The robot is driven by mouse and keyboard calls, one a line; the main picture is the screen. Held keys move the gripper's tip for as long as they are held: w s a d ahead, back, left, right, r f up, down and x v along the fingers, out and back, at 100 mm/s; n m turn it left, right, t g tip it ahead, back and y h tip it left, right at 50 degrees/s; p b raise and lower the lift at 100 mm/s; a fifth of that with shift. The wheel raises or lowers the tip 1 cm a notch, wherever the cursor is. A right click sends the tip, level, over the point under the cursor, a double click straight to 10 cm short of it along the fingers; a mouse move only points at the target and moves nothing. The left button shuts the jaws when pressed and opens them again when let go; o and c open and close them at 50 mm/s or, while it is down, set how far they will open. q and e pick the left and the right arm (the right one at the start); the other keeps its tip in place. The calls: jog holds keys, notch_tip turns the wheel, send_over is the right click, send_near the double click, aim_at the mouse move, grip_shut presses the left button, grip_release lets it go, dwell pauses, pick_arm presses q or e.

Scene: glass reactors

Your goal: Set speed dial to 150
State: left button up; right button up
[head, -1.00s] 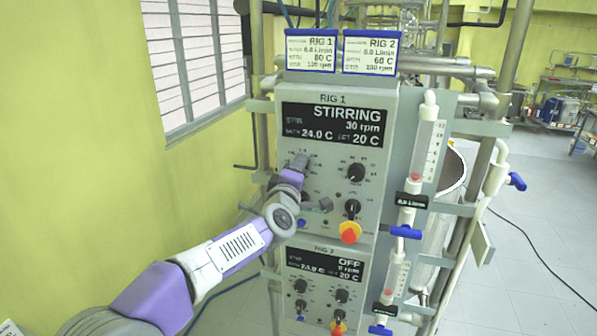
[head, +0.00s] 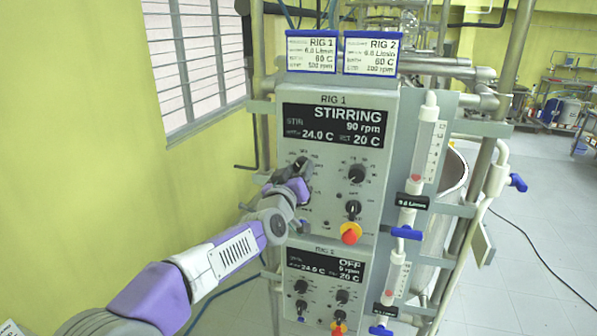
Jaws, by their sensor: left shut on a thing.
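The RIG 1 control box (head: 330,220) faces me, and its display (head: 332,124) reads STIRRING, 90 rpm, 24.0 C and SET 20 C. My left gripper (head: 301,171) is shut on the upper left dial of RIG 1, the speed dial. The fingers and wrist hide most of this dial and its scale. The upper right dial (head: 357,173) is black with a marked scale and is untouched. Below it are a black switch knob (head: 352,209) and a red-and-yellow knob (head: 350,233). My right gripper is not in view.
The RIG 2 box (head: 322,290) below reads OFF. Two cards, RIG 1 (head: 312,51) and RIG 2 (head: 371,52), stand on top. A flow meter (head: 427,150) with a blue valve handle (head: 405,232) is at the right. A yellow wall (head: 80,150) stands at the left.

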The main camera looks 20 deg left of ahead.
pick_arm(q)
jog(key=m, duration=0.7)
jog(key=shift+h, duration=0.3)
dwell(0.3)
jog(key=o, duration=1.1)
jog(key=shift+c, duration=0.2)
jog(key=s, duration=0.7)
jog(key=shift+s+a+f, duration=0.2)
jog(key=shift+s+a, duration=0.1)
jog(key=shift+a, duration=0.1)
